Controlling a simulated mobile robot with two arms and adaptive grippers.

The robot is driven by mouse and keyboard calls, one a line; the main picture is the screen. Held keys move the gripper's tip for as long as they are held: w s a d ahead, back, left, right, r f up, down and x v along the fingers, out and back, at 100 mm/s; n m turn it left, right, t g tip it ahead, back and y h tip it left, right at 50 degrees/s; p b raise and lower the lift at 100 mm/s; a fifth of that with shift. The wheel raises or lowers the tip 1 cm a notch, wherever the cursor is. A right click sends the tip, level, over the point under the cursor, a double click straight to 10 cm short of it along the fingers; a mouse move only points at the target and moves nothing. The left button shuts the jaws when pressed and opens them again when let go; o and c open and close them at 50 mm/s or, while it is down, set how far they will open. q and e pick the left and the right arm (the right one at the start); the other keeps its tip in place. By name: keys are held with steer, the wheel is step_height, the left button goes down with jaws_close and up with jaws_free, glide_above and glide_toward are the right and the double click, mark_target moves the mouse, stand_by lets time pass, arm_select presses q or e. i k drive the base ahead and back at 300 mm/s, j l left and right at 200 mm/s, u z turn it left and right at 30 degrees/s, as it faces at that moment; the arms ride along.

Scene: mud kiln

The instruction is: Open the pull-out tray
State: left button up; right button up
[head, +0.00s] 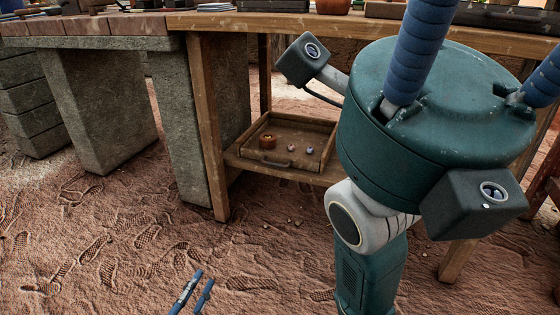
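The pull-out tray (318,163) is a shallow wooden box on the low shelf under the wooden table. A dark handle (275,162) is on its front wall. Inside lie a small orange-brown round pot (267,141) and two small pale round things (300,149). The tray's front is about level with the shelf edge, and my body hides the area to its right. My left gripper (204,276) is at the bottom edge, with two blue fingers apart and nothing between them. It is well in front of the tray, low over the ground. My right gripper is out of view.
A wooden table leg (207,130) stands just left of the tray. Grey stone blocks (100,110) support the bench further left. The footprint-marked mud floor (120,230) is clear in front of the tray. My own body fills the right side.

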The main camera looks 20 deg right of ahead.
mark_target(303, 135)
steer(key=i+l, duration=1)
